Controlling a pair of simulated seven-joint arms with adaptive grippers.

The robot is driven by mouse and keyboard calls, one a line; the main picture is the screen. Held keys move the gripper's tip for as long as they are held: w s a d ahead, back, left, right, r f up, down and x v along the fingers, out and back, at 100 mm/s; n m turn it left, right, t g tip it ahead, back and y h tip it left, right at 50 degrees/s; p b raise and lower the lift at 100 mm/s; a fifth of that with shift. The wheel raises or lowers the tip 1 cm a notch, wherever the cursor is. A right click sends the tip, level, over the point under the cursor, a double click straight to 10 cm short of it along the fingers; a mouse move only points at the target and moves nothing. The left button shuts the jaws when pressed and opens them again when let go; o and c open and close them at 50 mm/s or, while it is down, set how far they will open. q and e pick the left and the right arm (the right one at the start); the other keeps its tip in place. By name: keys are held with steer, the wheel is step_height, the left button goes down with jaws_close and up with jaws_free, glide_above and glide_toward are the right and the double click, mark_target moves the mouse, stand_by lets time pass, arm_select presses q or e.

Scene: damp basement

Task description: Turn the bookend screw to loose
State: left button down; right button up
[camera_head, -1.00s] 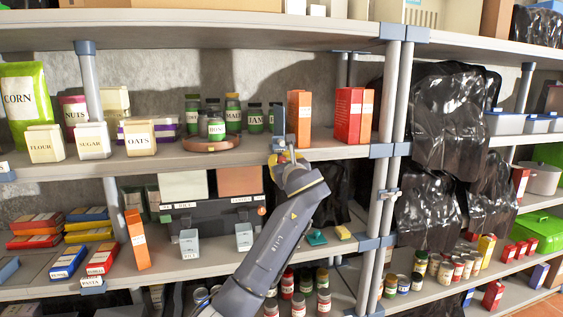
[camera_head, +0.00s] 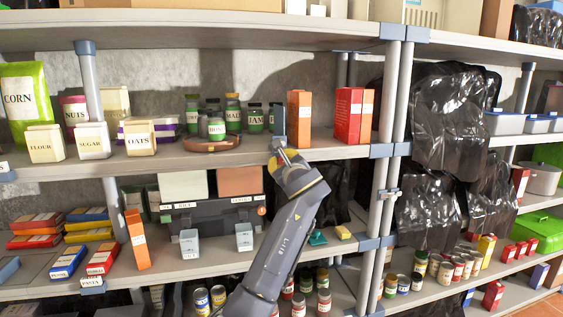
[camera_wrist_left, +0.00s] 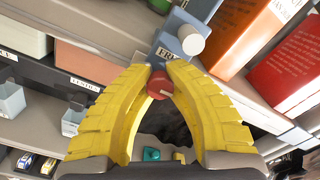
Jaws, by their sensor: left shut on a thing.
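The blue-grey bookend (camera_head: 278,118) stands upright at the front of the middle shelf, beside orange boxes. It also shows in the left wrist view (camera_wrist_left: 170,45), with a pale round knob (camera_wrist_left: 192,40) on it. A red screw knob (camera_wrist_left: 160,84) sits low on the bookend, by the shelf edge. My left gripper (camera_wrist_left: 158,72) has its yellow fingertips closed around the red knob, one on each side. In the head view my left gripper (camera_head: 279,147) reaches up to the shelf edge below the bookend. I do not see my right gripper.
Orange boxes (camera_head: 300,117) stand right of the bookend. Jars (camera_head: 216,128) on a round brown tray (camera_head: 206,145) stand to its left. The shelf below holds a dark toolbox (camera_head: 212,216) and small grey bins. A shelf post (camera_head: 392,110) rises at the right.

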arm_select(q)
steer(key=shift+f, duration=0.15)
steer(key=c, duration=1.1)
jaws_free()
steer(key=shift+c, duration=0.2)
steer(key=v, duration=0.7)
steer(key=shift+s+d, duration=0.15)
steer(key=shift+s, duration=0.05)
